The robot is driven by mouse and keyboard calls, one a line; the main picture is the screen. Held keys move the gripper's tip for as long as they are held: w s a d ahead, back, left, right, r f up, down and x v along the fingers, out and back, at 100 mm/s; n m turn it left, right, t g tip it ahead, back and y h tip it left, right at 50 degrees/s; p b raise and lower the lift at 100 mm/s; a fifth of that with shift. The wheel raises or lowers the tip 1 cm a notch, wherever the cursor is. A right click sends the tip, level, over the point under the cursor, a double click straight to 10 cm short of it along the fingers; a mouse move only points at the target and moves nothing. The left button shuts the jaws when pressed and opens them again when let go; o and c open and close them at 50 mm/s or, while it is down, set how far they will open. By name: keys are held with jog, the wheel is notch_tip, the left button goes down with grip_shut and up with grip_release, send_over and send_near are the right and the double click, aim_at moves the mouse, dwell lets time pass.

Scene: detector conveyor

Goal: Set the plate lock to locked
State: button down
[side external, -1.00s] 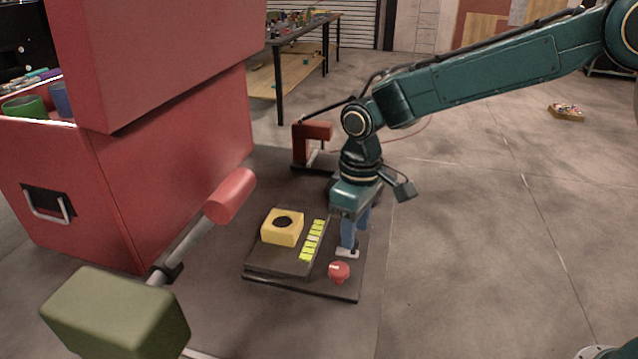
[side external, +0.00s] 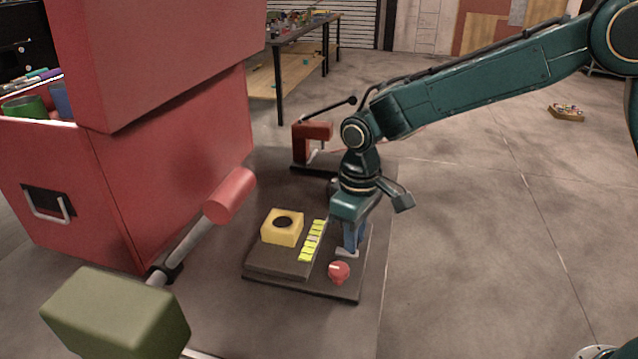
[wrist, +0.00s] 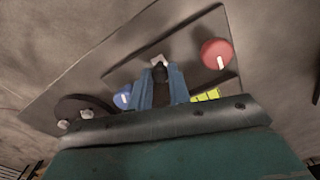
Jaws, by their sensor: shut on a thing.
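My gripper (side external: 351,249), with blue fingers, points down at the dark base plate (side external: 262,282), beside the red knob. In the wrist view, its fingers (wrist: 161,80) are shut on a small dark lever (wrist: 160,72) with a pale part (wrist: 159,60) just beyond it. The pale part also shows at the fingertips in the side view (side external: 346,254). No label shows which part is the plate lock. The fingers hide most of the lever. The red knob (side external: 339,271) has a white mark; it also shows in the wrist view (wrist: 216,52).
A yellow block (side external: 284,225) with a dark round top and a yellow-green strip (side external: 312,240) stand left of my gripper. A blue knob (wrist: 123,97) is close to the fingers. A red clamp-like stand (side external: 312,132) is behind; a red cabinet (side external: 190,150) stands left.

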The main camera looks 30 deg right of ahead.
aim_at(335, 252)
jog(key=shift+w+a, duration=1.2)
jog(key=shift+w, duration=0.05)
jog(key=c, duration=1.3)
grip_release()
jog(key=shift+r, duration=0.1)
notch_tip(335, 252, up, 14)
